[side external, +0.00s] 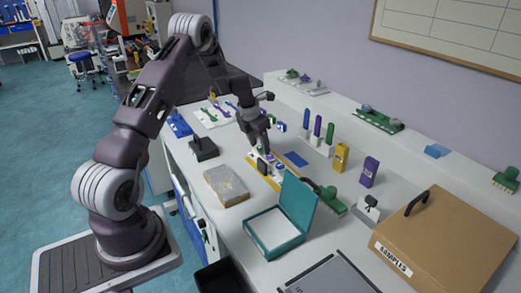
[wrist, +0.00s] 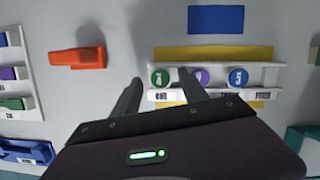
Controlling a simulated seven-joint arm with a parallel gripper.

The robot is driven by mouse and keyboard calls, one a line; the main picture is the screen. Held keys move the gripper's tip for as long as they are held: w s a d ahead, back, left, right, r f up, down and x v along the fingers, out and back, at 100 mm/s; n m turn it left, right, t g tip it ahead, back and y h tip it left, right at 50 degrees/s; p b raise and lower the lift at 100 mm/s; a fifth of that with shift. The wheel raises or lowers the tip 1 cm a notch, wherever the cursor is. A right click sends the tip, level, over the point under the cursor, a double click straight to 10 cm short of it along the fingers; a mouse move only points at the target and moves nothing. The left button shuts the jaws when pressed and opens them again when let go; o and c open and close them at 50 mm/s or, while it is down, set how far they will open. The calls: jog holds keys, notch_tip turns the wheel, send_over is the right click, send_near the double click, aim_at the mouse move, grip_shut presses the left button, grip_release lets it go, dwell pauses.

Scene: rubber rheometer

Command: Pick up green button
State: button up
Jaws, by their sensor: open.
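The green button (wrist: 160,78) is a round, labelled disc at the left end of a white rack (wrist: 262,88) in the wrist view. A purple button (wrist: 202,76) and a blue button (wrist: 238,77) stand to its right in the same rack. My gripper (wrist: 158,76) is open and empty, and its two fingertips appear on either side of the green button in the picture. How far they are above it I cannot tell. In the side view my gripper (side external: 263,151) points down just over the rack area, and the arm partly hides the buttons.
A yellow strip (wrist: 205,53) and a blue pad (wrist: 215,19) lie behind the rack. An orange object (wrist: 78,57) lies to the left. In the side view, an open teal box (side external: 262,246), a grey-brown block (side external: 226,187) and a cardboard box (side external: 440,245) stand nearby.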

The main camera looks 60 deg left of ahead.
aim_at(258, 148)
grip_shut()
jog(key=shift+r, duration=0.1)
notch_tip(258, 148, up, 10)
jog(key=c, duration=0.7)
grip_release()
grip_shut()
jog(key=s+d+f+m+g+h, duration=0.1)
jog(key=s+m+h, duration=0.1)
jog(key=s+m, duration=0.6)
jog(key=s+d+f+m+g+h, duration=0.1)
jog(key=s+m, duration=0.8)
jog(key=m, duration=0.1)
jog(key=shift+s+d+f+g+h, duration=0.2)
jog(key=shift+s+d+g+h, duration=0.1)
jog(key=shift+d+h, duration=0.1)
